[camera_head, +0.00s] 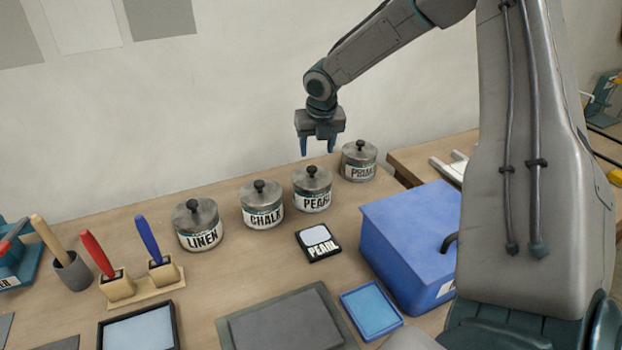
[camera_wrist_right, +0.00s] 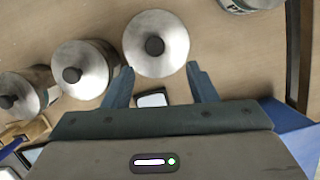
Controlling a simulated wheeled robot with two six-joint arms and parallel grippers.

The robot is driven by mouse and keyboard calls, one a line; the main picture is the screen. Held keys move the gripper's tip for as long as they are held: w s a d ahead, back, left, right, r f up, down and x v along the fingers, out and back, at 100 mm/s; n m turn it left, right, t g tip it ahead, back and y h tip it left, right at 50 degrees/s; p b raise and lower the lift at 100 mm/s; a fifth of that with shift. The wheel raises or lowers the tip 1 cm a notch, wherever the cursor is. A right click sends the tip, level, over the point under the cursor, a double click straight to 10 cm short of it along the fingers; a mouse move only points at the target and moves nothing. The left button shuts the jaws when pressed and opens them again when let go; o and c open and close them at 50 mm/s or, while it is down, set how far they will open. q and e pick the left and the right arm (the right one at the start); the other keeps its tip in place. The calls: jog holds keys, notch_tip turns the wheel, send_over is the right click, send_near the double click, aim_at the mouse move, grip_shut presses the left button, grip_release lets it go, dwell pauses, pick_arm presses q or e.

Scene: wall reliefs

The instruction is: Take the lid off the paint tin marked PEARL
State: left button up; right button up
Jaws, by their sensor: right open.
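The PEARL paint tin (camera_head: 314,201) stands on the table between the CHALK tin and another tin. Its grey metal lid (camera_head: 312,180) with a black knob (camera_head: 311,170) is on it. In the right wrist view the lid (camera_wrist_right: 170,60) and its knob (camera_wrist_right: 154,46) show from above, just beyond the fingertips. My right gripper (camera_head: 318,149) is open and empty, above the tins, with its fingers pointing down. My left gripper is not in view.
The CHALK tin (camera_head: 262,206) and LINEN tin (camera_head: 198,226) stand to the left, and another lidded tin (camera_head: 359,163) to the right. A blue box (camera_head: 412,240) stands at right, and brushes in wooden holders (camera_head: 118,287) at left.

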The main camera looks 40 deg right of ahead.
aim_at(312, 168)
jog(key=shift+x, duration=1.15)
jog(key=shift+w+f, duration=0.15)
jog(key=shift+w, duration=0.1)
jog(key=shift+f+p, duration=0.35)
jog(key=shift+f, duration=0.15)
jog(key=x, duration=0.1)
jog(key=p+x, duration=0.1)
jog(key=x, duration=0.1)
jog(key=shift+w+a, duration=0.15)
jog(key=shift+w, duration=0.15)
jog(key=shift+w+f, duration=0.1)
jog(key=shift+f, duration=0.35)
jog(key=shift+c, duration=1.1)
jog(key=c, duration=0.7)
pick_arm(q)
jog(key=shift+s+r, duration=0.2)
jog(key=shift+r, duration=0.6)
pick_arm(e)
jog(key=shift+c, duration=0.7)
